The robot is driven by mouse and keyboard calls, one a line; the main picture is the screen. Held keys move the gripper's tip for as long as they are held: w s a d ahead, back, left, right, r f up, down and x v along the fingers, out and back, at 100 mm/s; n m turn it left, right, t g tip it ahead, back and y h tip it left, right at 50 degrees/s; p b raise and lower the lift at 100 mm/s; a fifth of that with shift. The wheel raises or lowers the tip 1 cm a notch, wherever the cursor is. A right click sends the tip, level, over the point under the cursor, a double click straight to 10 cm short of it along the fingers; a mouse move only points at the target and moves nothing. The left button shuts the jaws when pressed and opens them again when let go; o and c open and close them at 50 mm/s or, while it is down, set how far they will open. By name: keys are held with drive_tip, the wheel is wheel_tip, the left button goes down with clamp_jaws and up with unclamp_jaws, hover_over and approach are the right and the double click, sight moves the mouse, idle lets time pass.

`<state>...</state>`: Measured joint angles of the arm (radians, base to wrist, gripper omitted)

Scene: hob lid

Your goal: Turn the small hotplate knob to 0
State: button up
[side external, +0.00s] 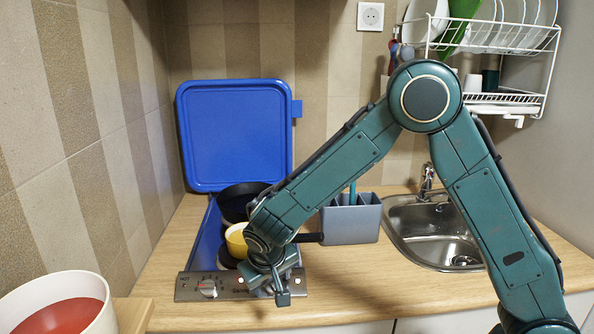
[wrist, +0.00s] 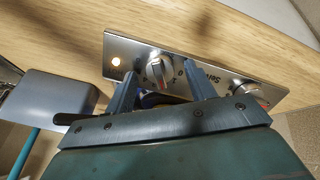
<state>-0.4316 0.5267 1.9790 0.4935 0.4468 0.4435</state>
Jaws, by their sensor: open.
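The steel control panel (side external: 190,290) is at the front of the hob; it also shows in the wrist view (wrist: 215,70). In the wrist view, one round knob (wrist: 159,70) with a raised bar lies between the two fingers of my open gripper (wrist: 160,78). I see no clear grip on it. A second knob (wrist: 246,90) is farther right, near a red mark; in the side view a knob (side external: 207,288) shows at the panel's left. My gripper (side external: 280,290) covers the panel's right part there. A lamp (wrist: 116,62) glows on the panel. I cannot tell which setting the knobs point to.
The blue lid (side external: 235,135) stands open behind. A black pan (side external: 238,196) and a yellow pot (side external: 236,240) are on the hob, close to my arm. A grey utensil box (side external: 350,225) and the sink (side external: 440,235) are to the right. A bowl (side external: 50,290) is front left.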

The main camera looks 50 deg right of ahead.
drive_tip(key=c, duration=1)
drive_tip(key=shift+o, duration=0.2)
drive_tip(key=shift+n, duration=0.3)
drive_tip(key=n, duration=0.5)
drive_tip(key=shift+a+n, duration=0.1)
drive_tip(key=shift+n, duration=0.2)
drive_tip(key=n, duration=0.5)
drive_tip(key=shift+n+h, duration=0.4)
drive_tip(key=o, duration=1)
drive_tip(key=shift+f, duration=0.1)
drive_tip(key=shift+c, duration=0.2)
